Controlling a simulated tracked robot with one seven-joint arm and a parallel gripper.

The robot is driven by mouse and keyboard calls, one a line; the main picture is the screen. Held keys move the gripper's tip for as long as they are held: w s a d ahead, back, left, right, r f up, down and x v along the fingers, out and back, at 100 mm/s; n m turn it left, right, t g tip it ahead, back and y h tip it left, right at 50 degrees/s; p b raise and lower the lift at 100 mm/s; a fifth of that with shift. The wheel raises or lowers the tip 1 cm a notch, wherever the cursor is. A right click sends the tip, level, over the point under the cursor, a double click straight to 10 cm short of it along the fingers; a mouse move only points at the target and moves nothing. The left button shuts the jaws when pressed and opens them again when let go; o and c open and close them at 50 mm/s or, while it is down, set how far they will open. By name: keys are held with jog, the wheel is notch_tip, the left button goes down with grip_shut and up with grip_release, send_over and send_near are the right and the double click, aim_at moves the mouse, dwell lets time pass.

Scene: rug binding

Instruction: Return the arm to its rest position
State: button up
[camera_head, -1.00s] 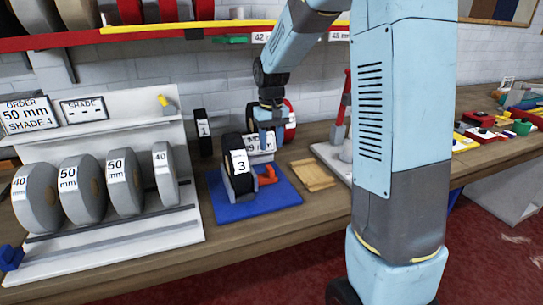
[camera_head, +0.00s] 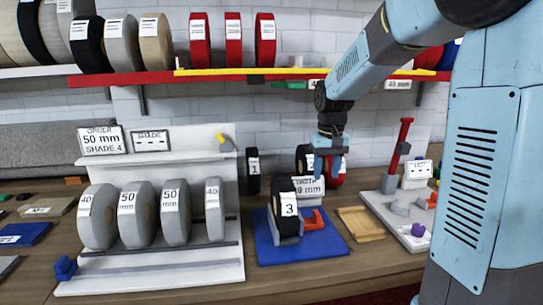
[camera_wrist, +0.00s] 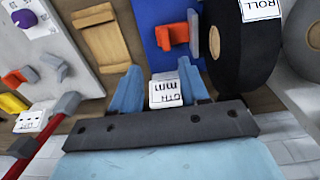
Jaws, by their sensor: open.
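My gripper (camera_head: 332,148) hangs from my blue arm above the back of the workbench, to the right of the black roll marked 3 (camera_head: 284,213). In the wrist view my gripper's two blue fingers (camera_wrist: 166,92) stand apart. A white width sign (camera_wrist: 166,91) shows between them, seemingly behind them rather than held. The roll marked 3 stands upright on a blue board (camera_head: 268,245) beside a red-orange block (camera_head: 313,219). Part of the width sign is hidden by my gripper in the head view.
Grey rolls (camera_head: 146,213) stand on a white rack (camera_head: 190,262) at the left. A wooden tray (camera_head: 360,224) and a grey plate with a red-handled lever (camera_head: 397,155) are to the right. A red shelf (camera_head: 130,78) bearing rolls runs above. Bare bench lies along the front edge.

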jog(key=s+d+r+t, duration=0.1)
jog(key=s+r+t, duration=0.1)
jog(key=s, duration=1.1)
jog(key=s+d+r+t, duration=0.1)
jog(key=s+r+t, duration=0.2)
jog(key=s, duration=0.9)
jog(key=shift+s+d+r+m, duration=0.2)
jog(key=shift+s+r+m, duration=0.2)
jog(key=shift+r, duration=0.25)
